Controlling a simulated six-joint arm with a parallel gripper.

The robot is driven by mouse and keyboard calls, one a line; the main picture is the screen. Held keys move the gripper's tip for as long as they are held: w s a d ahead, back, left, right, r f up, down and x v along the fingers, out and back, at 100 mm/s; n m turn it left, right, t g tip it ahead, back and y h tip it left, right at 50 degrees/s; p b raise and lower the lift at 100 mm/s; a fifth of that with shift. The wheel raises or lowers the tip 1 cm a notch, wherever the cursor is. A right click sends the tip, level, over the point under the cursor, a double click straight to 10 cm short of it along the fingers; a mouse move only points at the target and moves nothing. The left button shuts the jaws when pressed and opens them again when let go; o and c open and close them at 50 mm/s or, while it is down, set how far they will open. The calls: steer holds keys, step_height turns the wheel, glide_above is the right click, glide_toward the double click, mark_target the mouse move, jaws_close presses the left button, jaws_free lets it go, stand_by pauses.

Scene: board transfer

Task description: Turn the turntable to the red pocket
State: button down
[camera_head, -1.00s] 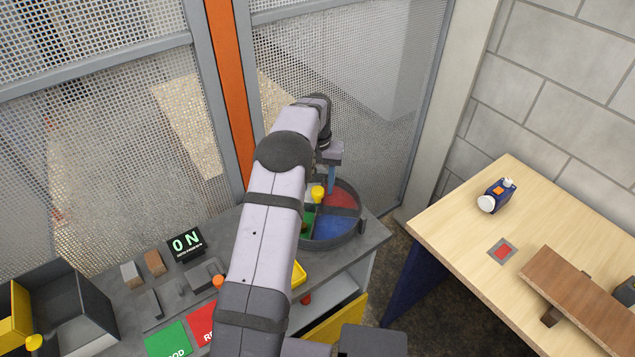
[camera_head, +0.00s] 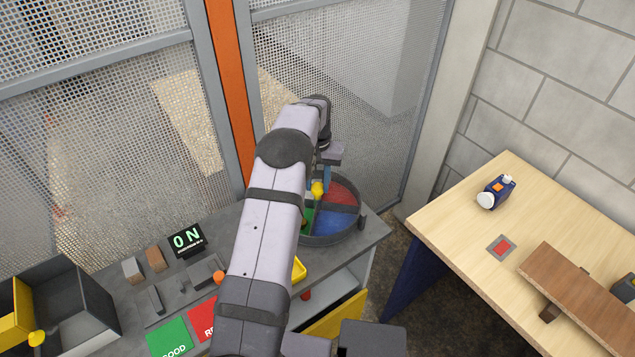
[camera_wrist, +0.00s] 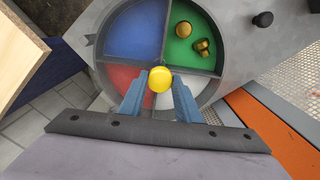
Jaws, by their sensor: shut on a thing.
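The turntable (camera_head: 357,230) is a round grey tray with coloured pockets on the bench, partly hidden by my arm in the head view. The wrist view shows its blue pocket (camera_wrist: 137,32), green pocket (camera_wrist: 196,62), red pocket (camera_wrist: 118,74) and white pocket (camera_wrist: 200,88). Brass-coloured pieces (camera_wrist: 184,29) lie in the green pocket. A yellow knob (camera_wrist: 160,79) stands near the turntable's middle and also shows in the head view (camera_head: 317,188). My gripper (camera_wrist: 160,86) has its blue fingers shut on the knob, one on each side.
A mesh fence (camera_head: 330,90) with an orange post (camera_head: 232,90) stands close behind the bench. An ON display (camera_head: 187,240), small blocks and a grey bin (camera_head: 85,310) are to the left. A separate wooden table (camera_head: 450,220) stands right, across a gap.

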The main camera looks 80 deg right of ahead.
steer(key=shift+m, duration=0.6)
steer(key=shift+m+b, duration=0.55)
steer(key=shift+m, duration=1.15)
steer(key=shift+d+m+b, duration=0.1)
steer(key=shift+m+b, duration=0.2)
steer(key=shift+m, duration=1.8)
steer(key=shift+r+m, duration=0.1)
steer(key=shift+m, duration=4.5)
steer(key=c, duration=1.3)
jaws_free()
